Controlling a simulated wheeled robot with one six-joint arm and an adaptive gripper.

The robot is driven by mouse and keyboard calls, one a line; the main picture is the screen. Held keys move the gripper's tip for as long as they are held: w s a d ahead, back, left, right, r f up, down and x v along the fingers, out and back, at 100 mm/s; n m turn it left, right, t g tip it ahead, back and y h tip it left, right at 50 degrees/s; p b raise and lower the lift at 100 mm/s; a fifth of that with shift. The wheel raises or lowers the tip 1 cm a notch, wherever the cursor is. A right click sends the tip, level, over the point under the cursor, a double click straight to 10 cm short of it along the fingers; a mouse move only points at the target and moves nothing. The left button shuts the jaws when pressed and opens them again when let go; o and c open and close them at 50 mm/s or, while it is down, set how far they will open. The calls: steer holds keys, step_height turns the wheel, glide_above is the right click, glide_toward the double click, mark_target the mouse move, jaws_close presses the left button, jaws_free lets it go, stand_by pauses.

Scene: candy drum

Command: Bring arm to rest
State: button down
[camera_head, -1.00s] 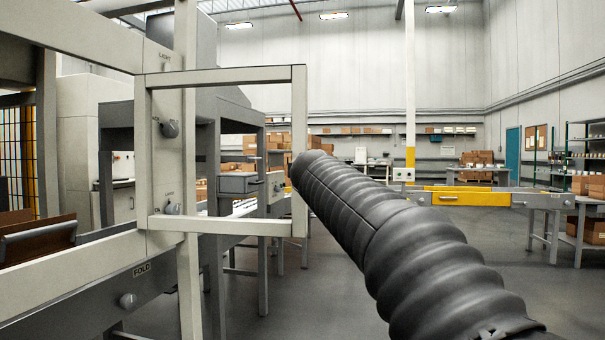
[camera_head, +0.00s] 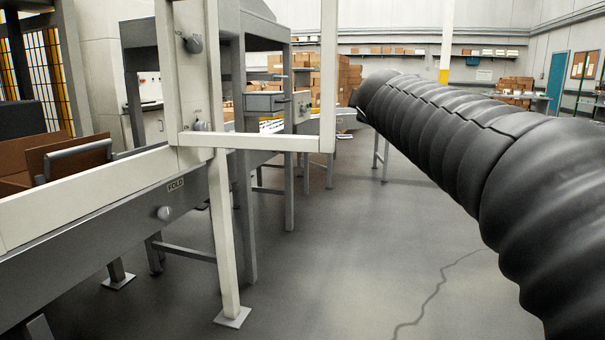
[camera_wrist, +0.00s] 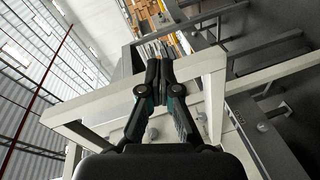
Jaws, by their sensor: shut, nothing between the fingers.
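My gripper (camera_wrist: 153,85) shows in the wrist view with its two fingers together and nothing between them. Behind the fingers in that view is the pale frame of the machine (camera_wrist: 205,95); I cannot tell how far apart they are. In the head view my arm, in its black ribbed sleeve, reaches from the lower right toward the middle. Its far end is beside the pale square frame (camera_head: 328,80), and my gripper is hidden there.
The grey machine with a FOLD label (camera_head: 130,215) fills the left, with brown cartons (camera_head: 75,155) on it. One post stands on a foot plate (camera_head: 233,317). The grey floor (camera_head: 370,250) is clear at the centre. Stacked boxes (camera_head: 335,80) stand farther back.

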steer(key=s+d+f+m+g, duration=0.1)
steer(key=s+f+m+g, duration=0.3)
steer(key=f, duration=0.6)
steer(key=s+f+m+g, duration=0.25)
steer(key=s+f, duration=0.35)
steer(key=f, duration=0.3)
steer(key=s+f+m+g+y, duration=0.1)
steer(key=s+f+m, duration=0.1)
steer(key=s+f, duration=0.3)
steer(key=s+a+f+m+g, duration=0.1)
steer(key=s+f, duration=0.5)
steer(key=s, duration=0.6)
steer(key=s+f+m+g+y, duration=0.1)
steer(key=s+f+m+g, duration=0.1)
steer(key=s+f, duration=0.4)
steer(key=s+m, duration=0.1)
steer(key=s, duration=0.2)
steer(key=shift+a+y, duration=0.15)
steer(key=shift+y, duration=0.15)
steer(key=shift+f+m, duration=0.1)
steer(key=shift+m, duration=0.15)
